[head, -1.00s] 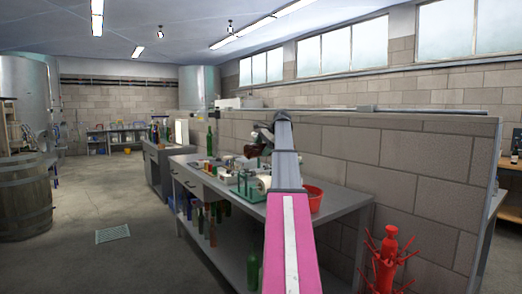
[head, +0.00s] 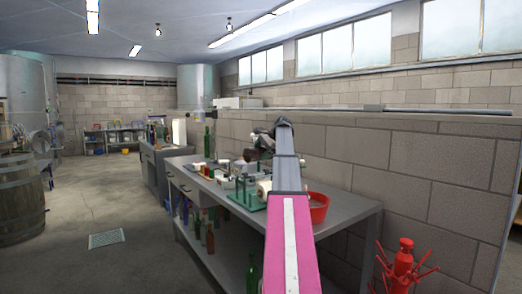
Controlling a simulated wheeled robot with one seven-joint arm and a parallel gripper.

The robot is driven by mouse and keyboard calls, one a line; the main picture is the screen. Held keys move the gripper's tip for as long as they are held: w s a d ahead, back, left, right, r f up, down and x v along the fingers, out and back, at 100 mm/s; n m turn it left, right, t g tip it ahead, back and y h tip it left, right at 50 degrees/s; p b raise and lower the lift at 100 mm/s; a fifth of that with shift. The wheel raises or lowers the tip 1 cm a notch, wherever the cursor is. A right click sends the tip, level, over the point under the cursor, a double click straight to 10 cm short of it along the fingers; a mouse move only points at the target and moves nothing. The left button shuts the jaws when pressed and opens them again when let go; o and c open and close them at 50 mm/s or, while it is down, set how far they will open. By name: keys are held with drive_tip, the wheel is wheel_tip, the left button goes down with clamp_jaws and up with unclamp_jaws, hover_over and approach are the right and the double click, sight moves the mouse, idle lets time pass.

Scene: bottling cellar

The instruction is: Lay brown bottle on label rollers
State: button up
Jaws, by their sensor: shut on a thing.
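My gripper (head: 258,149) is at the far end of my arm, over the bench, small and partly hidden by the arm. It is shut on a dark brown thing, which looks like the brown bottle (head: 250,155), held above the bench top. The bottle's tilt is hard to tell. A green-framed device with pale rollers, probably the label rollers (head: 248,198), stands on the bench below and in front of the gripper.
The grey bench (head: 340,215) runs along the block wall. A red bowl (head: 318,208) sits right of my arm. A tall green bottle (head: 207,143) stands farther back. Several bottles fill the lower shelf. A red rack (head: 402,268) stands at right. The floor on the left is open.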

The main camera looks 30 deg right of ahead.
drive_tip(key=shift+f, duration=2.95)
drive_tip(key=shift+s+a, duration=0.1)
drive_tip(key=shift+f, duration=0.5)
drive_tip(key=o, duration=1.7)
drive_tip(key=v, duration=1)
drive_tip(key=shift+s+r, duration=0.2)
drive_tip(key=shift+r, duration=0.1)
